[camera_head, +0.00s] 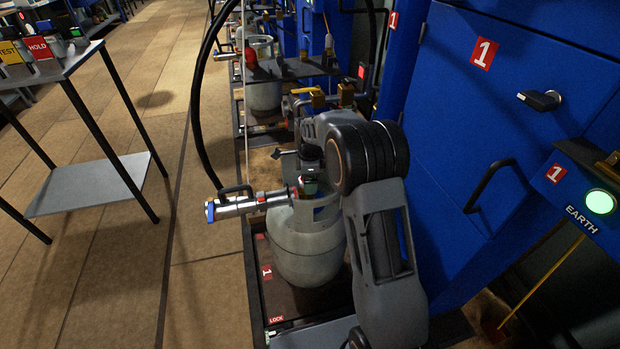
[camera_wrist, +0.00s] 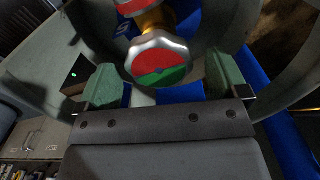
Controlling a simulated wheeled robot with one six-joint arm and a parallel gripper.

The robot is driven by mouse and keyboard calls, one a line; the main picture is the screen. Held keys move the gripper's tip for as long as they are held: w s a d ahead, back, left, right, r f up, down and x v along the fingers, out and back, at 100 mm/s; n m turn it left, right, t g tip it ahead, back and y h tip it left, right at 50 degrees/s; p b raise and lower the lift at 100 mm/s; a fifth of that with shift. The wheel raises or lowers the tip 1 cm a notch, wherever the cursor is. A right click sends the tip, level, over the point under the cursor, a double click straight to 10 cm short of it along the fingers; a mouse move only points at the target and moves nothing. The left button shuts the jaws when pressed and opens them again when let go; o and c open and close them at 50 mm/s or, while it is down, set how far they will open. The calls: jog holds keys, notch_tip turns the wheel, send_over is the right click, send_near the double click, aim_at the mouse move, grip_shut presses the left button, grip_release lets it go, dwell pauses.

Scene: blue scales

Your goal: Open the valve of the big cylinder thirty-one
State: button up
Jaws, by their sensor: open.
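A big grey gas cylinder (camera_head: 303,255) stands upright on a low dark scale platform (camera_head: 283,295) marked 1. No number thirty-one can be read on it. Its collar and top are partly hidden by my arm. Its valve handwheel (camera_wrist: 160,60), with a silver rim and a red and green face, shows in the wrist view. The red part is on top and the green below. My gripper (camera_wrist: 165,76) is open, with one green finger pad on each side of the handwheel. Whether the pads touch it I cannot tell.
A silver filling head (camera_head: 245,203) with a blue end sits left of the cylinder, on a black hose. A blue cabinet (camera_head: 455,150) stands close on the right. Another cylinder (camera_head: 263,92) stands behind. A side table (camera_head: 90,185) is at left, with clear floor between.

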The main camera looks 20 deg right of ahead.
jog(key=c, duration=0.9)
